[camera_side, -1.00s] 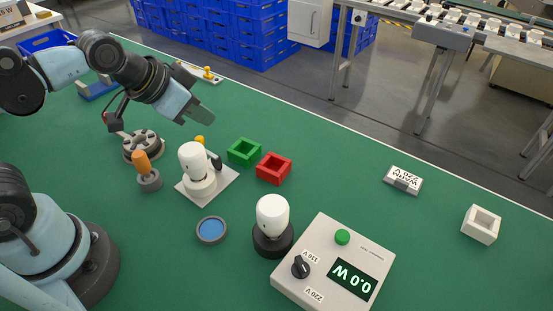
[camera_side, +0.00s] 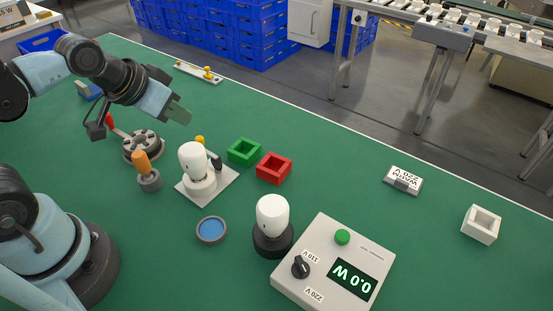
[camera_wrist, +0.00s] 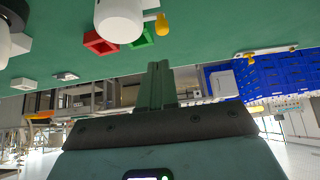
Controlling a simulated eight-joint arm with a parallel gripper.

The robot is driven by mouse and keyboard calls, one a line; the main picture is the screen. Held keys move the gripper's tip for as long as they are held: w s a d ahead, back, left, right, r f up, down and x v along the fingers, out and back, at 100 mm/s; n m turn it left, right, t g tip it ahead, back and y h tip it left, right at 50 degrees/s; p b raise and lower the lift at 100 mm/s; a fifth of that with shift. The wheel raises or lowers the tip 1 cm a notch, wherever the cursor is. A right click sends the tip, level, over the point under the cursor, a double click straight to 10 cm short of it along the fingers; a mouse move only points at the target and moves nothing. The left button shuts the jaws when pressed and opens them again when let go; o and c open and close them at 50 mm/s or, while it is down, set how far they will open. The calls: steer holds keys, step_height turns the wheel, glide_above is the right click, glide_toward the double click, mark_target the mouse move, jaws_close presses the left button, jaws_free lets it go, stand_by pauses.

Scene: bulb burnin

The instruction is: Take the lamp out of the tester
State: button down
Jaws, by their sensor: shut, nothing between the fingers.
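The tester is a pale box (camera_side: 318,256) with a green button, a dial at 110/220 V and a display reading 0.0 W. A white lamp (camera_side: 272,212) stands upright in a black round socket (camera_side: 273,243) against the box's left side. A second white lamp (camera_side: 193,158) stands in a white holder on a white plate (camera_side: 225,183) with a black lever and a yellow knob. My gripper (camera_side: 180,113) is shut and empty, high above the table, up and left of both lamps. In the wrist view its fingers (camera_wrist: 157,85) are together.
Green (camera_side: 244,151) and red (camera_side: 274,168) square holders stand right of the plate. A blue-topped round dish (camera_side: 211,230), an orange-handled tool (camera_side: 143,162) and a grey round rack (camera_side: 143,146) are nearby. A voltage block (camera_side: 403,180) and white square holder (camera_side: 481,224) lie right.

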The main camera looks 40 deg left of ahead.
stand_by(0.4)
steer(key=shift+c, duration=1.5)
jaws_free()
steer(key=n+g, duration=0.2)
steer(key=g, duration=0.5)
glide_toward(273, 217)
steer(key=shift+w+a+f, duration=0.25)
steer(key=shift+w+a, duration=0.1)
steer(key=shift+w, duration=0.1)
steer(key=shift+w+a+f, duration=0.3)
steer(key=shift+w+a, duration=0.05)
steer(key=shift+w, duration=0.15)
steer(key=shift+d+f, duration=0.1)
steer(key=shift+f, duration=5.95)
